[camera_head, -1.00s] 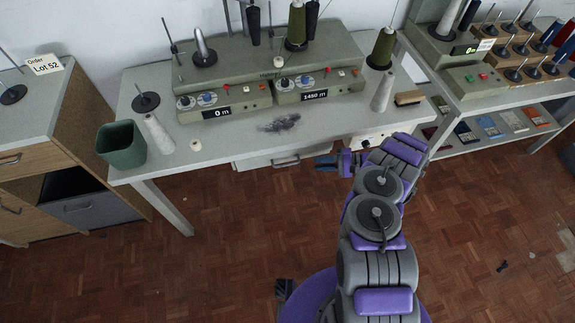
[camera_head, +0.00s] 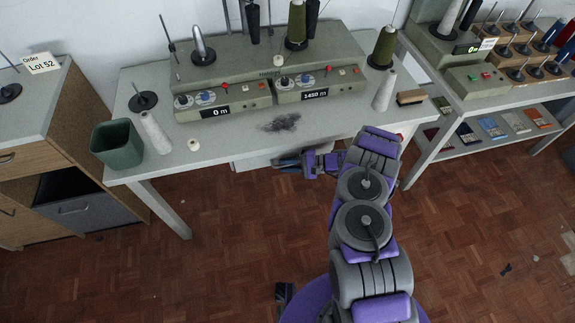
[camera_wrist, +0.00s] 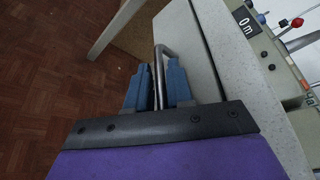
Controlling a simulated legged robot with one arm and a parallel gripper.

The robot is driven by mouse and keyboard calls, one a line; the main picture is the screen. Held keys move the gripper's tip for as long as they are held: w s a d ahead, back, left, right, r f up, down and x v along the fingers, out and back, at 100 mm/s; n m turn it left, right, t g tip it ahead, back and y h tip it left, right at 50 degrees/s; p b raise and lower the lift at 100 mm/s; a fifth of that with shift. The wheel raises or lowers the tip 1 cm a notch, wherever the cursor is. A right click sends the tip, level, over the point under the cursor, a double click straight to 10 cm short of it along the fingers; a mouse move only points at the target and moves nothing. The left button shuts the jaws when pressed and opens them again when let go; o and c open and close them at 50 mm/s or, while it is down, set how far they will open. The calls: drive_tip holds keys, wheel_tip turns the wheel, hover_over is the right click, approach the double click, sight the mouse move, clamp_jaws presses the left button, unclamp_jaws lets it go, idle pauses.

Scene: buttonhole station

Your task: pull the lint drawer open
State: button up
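The lint drawer (camera_head: 250,163) is a pale front under the table's front edge; in the head view my gripper (camera_head: 288,163) covers much of it. In the wrist view its pale front (camera_wrist: 184,42) lies just right of the metal bar handle (camera_wrist: 159,66). My gripper (camera_wrist: 157,88) has its two blue fingers apart, one on each side of the bar. Narrow gaps seem to show between bar and fingers, and firm contact is not visible. The drawer looks closed.
The table (camera_head: 335,131) stands over the drawer, with a patch of grey lint (camera_head: 282,122), a winding machine (camera_head: 325,68) and a green bin (camera_head: 117,144) on top. A table leg (camera_head: 163,210) stands at left.

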clamp_jaws()
drive_tip(key=shift+d, duration=0.1)
idle(0.3)
